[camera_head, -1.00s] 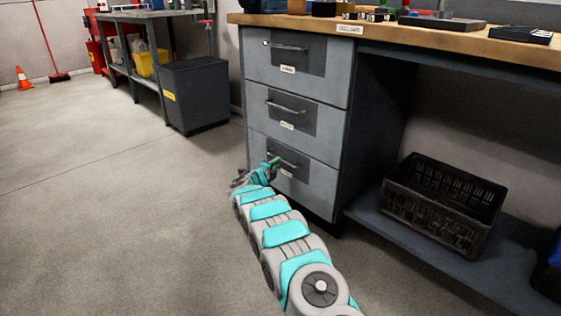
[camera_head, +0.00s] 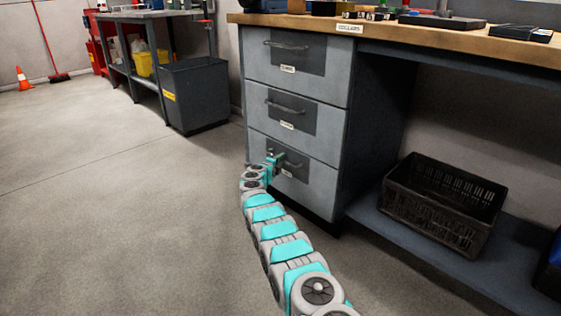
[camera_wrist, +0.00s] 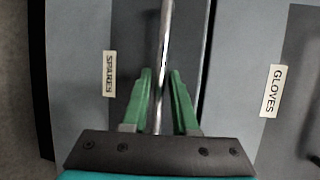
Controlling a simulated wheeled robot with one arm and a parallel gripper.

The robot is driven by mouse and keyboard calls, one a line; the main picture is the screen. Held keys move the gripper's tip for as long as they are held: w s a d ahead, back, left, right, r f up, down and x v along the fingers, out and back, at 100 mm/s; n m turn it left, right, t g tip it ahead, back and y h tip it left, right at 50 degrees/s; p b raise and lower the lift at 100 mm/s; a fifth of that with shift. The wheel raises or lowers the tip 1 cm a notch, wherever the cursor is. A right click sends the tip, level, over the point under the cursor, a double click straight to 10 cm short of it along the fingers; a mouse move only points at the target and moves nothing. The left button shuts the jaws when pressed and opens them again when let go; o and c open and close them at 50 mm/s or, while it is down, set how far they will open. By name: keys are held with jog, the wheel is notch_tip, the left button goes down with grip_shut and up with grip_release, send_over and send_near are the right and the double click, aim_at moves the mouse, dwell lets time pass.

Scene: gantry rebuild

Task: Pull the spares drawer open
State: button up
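The spares drawer (camera_head: 315,188) is the bottom of three grey drawers under the bench and is shut. Its "SPARES" label (camera_wrist: 109,74) reads clearly in the wrist view, sideways. Its metal bar handle (camera_wrist: 166,30) runs between the two green fingers of my gripper (camera_wrist: 161,75). A finger stands on each side of the bar, with a gap showing on both sides, so the gripper is open around the handle. In the head view my gripper (camera_head: 274,161) is at the left part of that handle, and the fingertips are hard to make out.
The middle drawer (camera_head: 330,125) above has a "GLOVES" label (camera_wrist: 274,91). A black crate (camera_head: 440,205) sits on the low shelf at right. A grey bin (camera_head: 195,95) stands at back left. The floor (camera_head: 100,220) left of the drawers is clear.

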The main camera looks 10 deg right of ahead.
grip_shut()
dwell(1.5)
